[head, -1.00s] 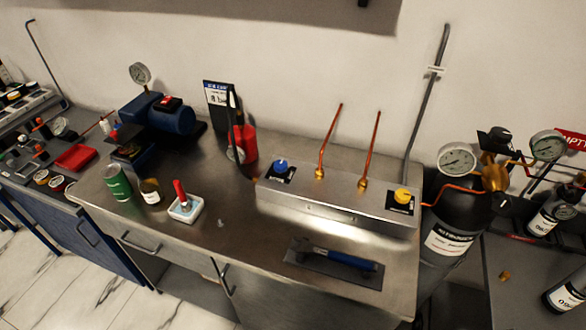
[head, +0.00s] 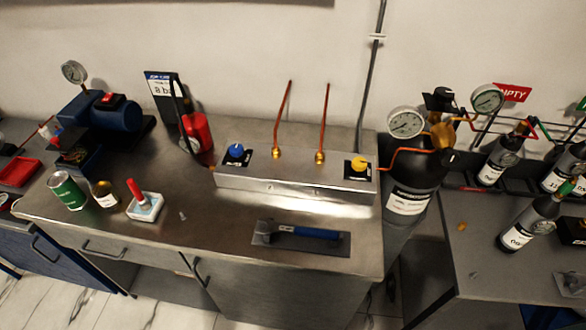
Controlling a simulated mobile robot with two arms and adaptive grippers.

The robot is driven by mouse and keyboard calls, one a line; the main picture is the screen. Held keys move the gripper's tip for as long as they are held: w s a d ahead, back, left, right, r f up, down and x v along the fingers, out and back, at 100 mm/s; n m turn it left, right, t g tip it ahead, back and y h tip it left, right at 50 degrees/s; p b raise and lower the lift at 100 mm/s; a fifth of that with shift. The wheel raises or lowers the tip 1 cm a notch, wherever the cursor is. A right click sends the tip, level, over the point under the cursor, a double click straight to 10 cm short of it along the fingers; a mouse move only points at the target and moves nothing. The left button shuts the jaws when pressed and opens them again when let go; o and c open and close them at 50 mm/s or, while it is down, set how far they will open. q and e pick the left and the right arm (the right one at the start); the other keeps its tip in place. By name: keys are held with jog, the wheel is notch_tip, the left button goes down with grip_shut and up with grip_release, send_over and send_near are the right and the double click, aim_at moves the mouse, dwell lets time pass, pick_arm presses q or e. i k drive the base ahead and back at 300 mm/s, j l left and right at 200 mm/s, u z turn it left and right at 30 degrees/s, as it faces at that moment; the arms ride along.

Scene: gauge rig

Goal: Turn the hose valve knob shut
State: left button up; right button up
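A steel valve box (head: 290,192) stands at the back right of the steel bench, with two copper pipes rising from its top. A blue knob (head: 236,151) sits on a black plate at its left end. A yellow knob (head: 359,164) sits on a black plate at its right end, near a copper line running to a dark cylinder (head: 409,195). The label text by the knobs is too small to read, so I cannot tell which one is the hose valve knob. Neither of my grippers is in view.
A blue-handled tool (head: 305,231) lies on a dark mat in front of the box. A red container (head: 196,132), blue pump (head: 113,113), green can (head: 67,190) and white tray (head: 146,208) stand to the left. Gauges and cylinders crowd the right. The bench's front middle is mostly clear.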

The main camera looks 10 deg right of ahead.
aim_at(236, 150)
jog(key=j+z, duration=0.3)
jog(key=z, duration=0.15)
jog(key=k+j+z, duration=0.15)
jog(key=z, duration=0.35)
jog(key=k+j, duration=0.05)
jog(key=j, duration=0.05)
